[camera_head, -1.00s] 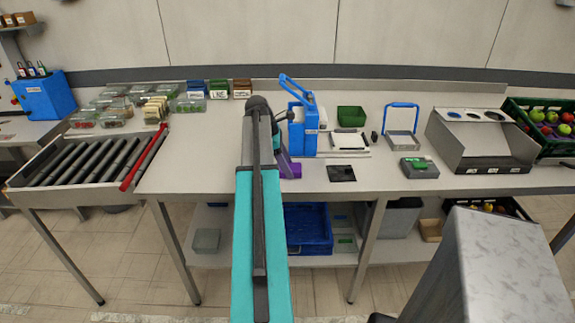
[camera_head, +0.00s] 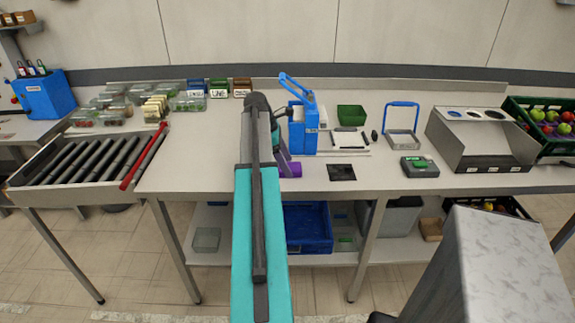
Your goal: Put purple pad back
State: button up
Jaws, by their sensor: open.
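The purple pad (camera_head: 291,170) shows as a small purple shape near the front edge of the workbench, just right of my arm. Its left part is hidden behind the arm. My gripper (camera_head: 284,150) is mostly hidden behind my own teal and black arm, and only a grey part shows just above the purple pad. It is open. I cannot tell whether it touches the pad.
A blue device (camera_head: 303,130) with a raised handle stands right behind the gripper. A roller conveyor (camera_head: 75,160) is at left.

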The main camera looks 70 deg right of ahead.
jog(key=b+v, duration=0.1)
jog(key=v, duration=1)
dwell(0.6)
